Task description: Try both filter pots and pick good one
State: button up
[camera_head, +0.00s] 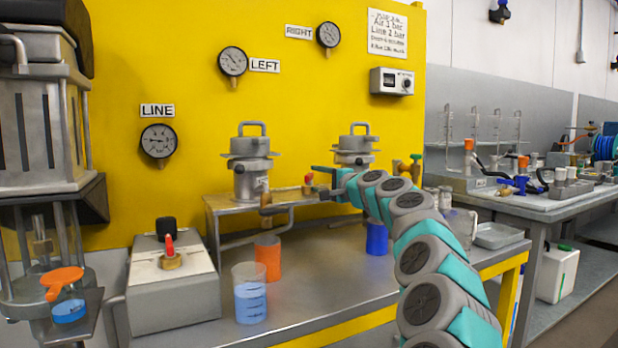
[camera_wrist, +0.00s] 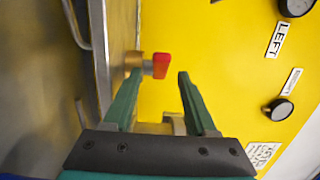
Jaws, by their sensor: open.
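The left filter pot (camera_head: 250,178) and the right filter pot (camera_head: 355,152) are lidded metal vessels on a raised metal shelf (camera_head: 225,203) before the yellow panel. A small brass valve with a red handle (camera_head: 309,179) sits between them. My gripper (camera_head: 317,182) is open beside this valve. In the wrist view the red handle (camera_wrist: 161,65) lies between or just beyond my fingertips (camera_wrist: 158,76); contact cannot be told. An orange beaker (camera_head: 268,258) stands below the left pot, a blue beaker (camera_head: 377,239) below the right. The LINE (camera_head: 158,141), LEFT (camera_head: 232,61) and RIGHT (camera_head: 329,35) gauges hang on the panel.
A grey box (camera_head: 172,290) with a brass, red-handled valve on top stands at the bench's left. A graduated beaker of light blue liquid (camera_head: 250,293) stands near the bench's front. A green-handled valve (camera_head: 416,165) is right of the right pot. My arm crosses the bench's right half.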

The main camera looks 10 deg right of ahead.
aim_at(311, 178)
jog(key=shift+p+x, duration=0.5)
jog(key=shift+x, duration=1.7)
jog(key=shift+a, duration=0.1)
grip_shut()
